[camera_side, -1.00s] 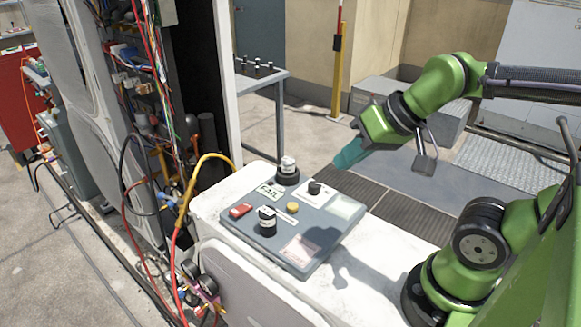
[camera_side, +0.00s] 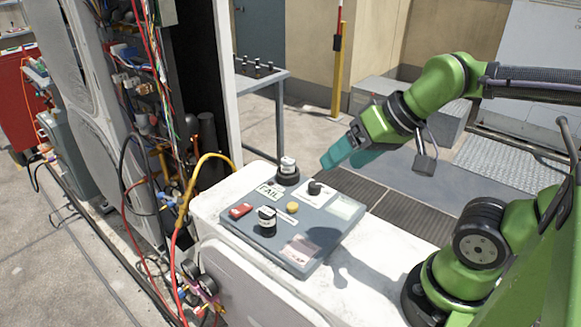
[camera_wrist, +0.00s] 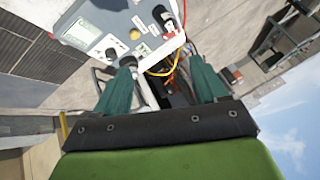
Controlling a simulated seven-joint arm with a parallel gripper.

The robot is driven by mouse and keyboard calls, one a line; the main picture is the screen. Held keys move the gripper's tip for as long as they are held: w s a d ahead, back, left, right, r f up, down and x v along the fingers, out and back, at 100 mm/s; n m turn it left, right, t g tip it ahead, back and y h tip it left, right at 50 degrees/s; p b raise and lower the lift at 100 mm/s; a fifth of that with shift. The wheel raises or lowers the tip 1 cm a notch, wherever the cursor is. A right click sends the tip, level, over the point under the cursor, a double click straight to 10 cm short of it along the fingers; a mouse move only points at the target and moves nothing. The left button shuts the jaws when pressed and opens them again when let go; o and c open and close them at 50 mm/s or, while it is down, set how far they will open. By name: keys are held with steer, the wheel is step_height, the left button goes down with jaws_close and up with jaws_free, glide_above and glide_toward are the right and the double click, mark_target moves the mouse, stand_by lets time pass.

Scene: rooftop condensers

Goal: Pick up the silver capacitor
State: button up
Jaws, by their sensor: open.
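One cylinder (camera_side: 288,165) sits in a black base behind the FAIL label; the other cylinder (camera_side: 267,217) stands on the front of the grey tester panel (camera_side: 318,238). I cannot tell which is the silver capacitor. My gripper (camera_side: 347,158) is open and empty, its teal fingers apart in the air above and right of the rear cylinder. Both fingers show in the wrist view (camera_wrist: 162,60), with the tester panel (camera_wrist: 97,22) beyond them.
The panel carries a black knob (camera_side: 314,188), a yellow button (camera_side: 292,207) and a red switch (camera_side: 240,210). Left stands the open condenser cabinet with wires and a yellow hose (camera_side: 190,185). A rack (camera_side: 262,75) holds several dark cylinders behind.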

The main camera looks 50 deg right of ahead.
steer(key=n+g+h, duration=0.3)
steer(key=n+g, duration=0.5)
steer(key=n, duration=0.7)
glide_above(288, 160)
steer(key=f, duration=0.8)
steer(key=w+a+f, duration=0.1)
steer(key=f, duration=0.3)
steer(key=shift+f, duration=0.25)
steer(key=shift+s+d+f, duration=0.15)
steer(key=shift+d+f, duration=0.05)
steer(key=shift+f, duration=0.7)
steer(key=shift+s+d+f, duration=0.15)
steer(key=shift+f, duration=0.7)
steer(key=shift+s+d+f, duration=0.15)
steer(key=shift+d+f, duration=0.05)
steer(key=shift+f, duration=0.7)
steer(key=shift+c, duration=0.3)
